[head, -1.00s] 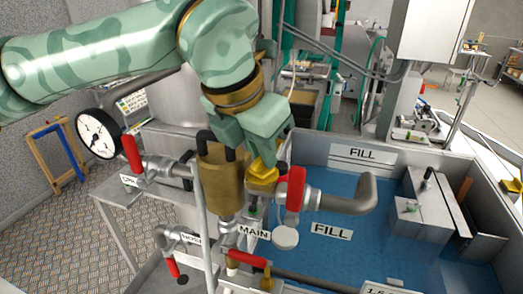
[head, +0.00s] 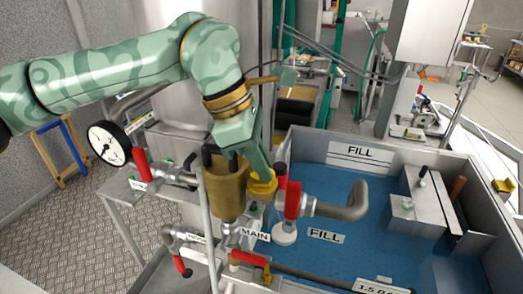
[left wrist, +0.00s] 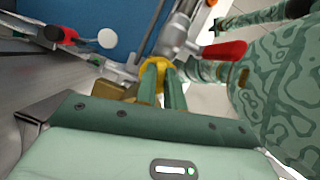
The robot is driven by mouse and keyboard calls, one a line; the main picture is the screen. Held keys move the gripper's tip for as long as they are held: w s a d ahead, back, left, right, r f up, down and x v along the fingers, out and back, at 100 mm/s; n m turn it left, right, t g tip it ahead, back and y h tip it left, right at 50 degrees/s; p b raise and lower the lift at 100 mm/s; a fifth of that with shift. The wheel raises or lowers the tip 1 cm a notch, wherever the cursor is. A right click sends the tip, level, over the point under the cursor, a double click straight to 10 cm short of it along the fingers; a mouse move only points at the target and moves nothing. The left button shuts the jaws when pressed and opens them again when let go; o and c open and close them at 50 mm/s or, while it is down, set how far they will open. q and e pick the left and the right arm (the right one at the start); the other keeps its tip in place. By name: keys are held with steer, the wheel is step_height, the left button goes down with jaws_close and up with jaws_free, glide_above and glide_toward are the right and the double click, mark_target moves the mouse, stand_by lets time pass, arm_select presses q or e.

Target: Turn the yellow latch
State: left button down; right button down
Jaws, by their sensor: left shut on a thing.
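The yellow latch (head: 262,184) sits between the brass cylinder (head: 226,188) and the red-handled FILL valve (head: 292,200) in the head view. My left gripper (head: 262,172) comes down from above and is shut on the latch. In the left wrist view the two green fingers of my left gripper (left wrist: 162,88) reach to the yellow latch (left wrist: 158,63), and part of it shows just past their tips. The fingers hide some of the latch. My right gripper is not in view.
A pressure gauge (head: 108,143) and a red-handled valve (head: 141,162) stand at the left. A blue-floored tank (head: 345,255) with a bent pipe (head: 352,202) lies to the right. More red handles sit below, near the MAIN label (head: 255,236).

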arm_select(q)
steer(key=shift+w+r+m+g+p, duration=0.15)
steer(key=shift+m+g+p, duration=0.1)
steer(key=shift+m+p, duration=0.35)
steer(key=shift+s+r+m+g+p, duration=0.15)
steer(key=shift+m+g+p, duration=0.15)
steer(key=shift+m, duration=0.4)
steer(key=shift+w, duration=0.1)
steer(key=c, duration=1.5)
jaws_free()
steer(key=shift+c, duration=0.2)
steer(key=shift+o, duration=0.3)
steer(key=shift+f, duration=0.15)
steer(key=v, duration=1.6)
